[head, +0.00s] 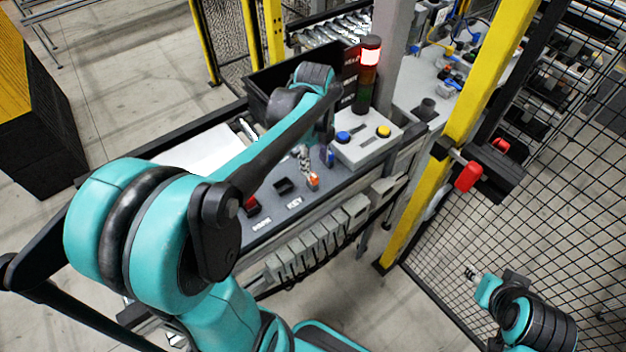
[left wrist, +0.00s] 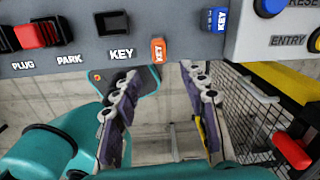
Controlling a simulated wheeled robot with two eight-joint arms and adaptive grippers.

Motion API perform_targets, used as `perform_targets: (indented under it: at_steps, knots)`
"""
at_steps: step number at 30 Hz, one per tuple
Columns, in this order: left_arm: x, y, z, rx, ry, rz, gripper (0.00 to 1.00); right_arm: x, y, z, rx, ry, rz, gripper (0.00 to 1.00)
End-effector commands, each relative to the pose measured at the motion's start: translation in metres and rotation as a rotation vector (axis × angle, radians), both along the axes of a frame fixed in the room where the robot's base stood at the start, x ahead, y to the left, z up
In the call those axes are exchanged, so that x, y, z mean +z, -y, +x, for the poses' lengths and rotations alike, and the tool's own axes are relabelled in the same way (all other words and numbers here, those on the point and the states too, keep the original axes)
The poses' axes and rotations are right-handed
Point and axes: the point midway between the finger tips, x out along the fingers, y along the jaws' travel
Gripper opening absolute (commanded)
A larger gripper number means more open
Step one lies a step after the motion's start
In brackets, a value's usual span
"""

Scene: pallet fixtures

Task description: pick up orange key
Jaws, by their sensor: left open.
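The orange key (head: 313,182), marked KEY, stands at the front edge of the grey panel. It also shows at the panel edge in the left wrist view (left wrist: 158,51), right of an empty dark socket above the KEY label (left wrist: 112,22). My left gripper (head: 306,158) is over the panel close to the orange key. In the left wrist view its two fingers (left wrist: 160,74) are apart with nothing between them, and the key shows just beyond the gap. My right gripper (head: 471,273) is small at the lower right, far from the panel; its jaw state is unclear.
A blue key (head: 329,157) stands right of the orange one. A box with blue and yellow buttons (head: 365,148) is further right, with a lit signal tower (head: 369,75) behind. A red plug (left wrist: 36,34) is left. A yellow post (head: 425,205) and mesh fence border the right.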

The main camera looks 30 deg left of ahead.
Motion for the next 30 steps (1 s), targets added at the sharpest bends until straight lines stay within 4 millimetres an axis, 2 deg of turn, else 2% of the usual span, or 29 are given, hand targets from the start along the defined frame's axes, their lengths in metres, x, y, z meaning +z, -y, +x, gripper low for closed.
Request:
perform_targets:
  at_steps: [3, 6, 21, 30]
  knots:
    - [-0.006, -0.008, 0.006, -0.106, -0.033, -0.005, 0.43, 0.000, 0.000, 0.000, 0.000, 0.000, 0.000, 0.40]
    - [-0.014, -0.009, 0.007, -0.141, -0.043, -0.007, 0.43, -0.002, 0.000, 0.000, 0.000, 0.000, 0.000, 0.40]
    - [-0.080, -0.011, 0.008, -0.144, -0.042, -0.007, 0.43, -0.021, 0.000, 0.000, 0.000, 0.000, 0.000, 0.40]
    - [-0.084, -0.011, 0.008, -0.143, -0.041, -0.006, 0.43, -0.021, 0.000, 0.000, 0.000, 0.000, 0.000, 0.40]
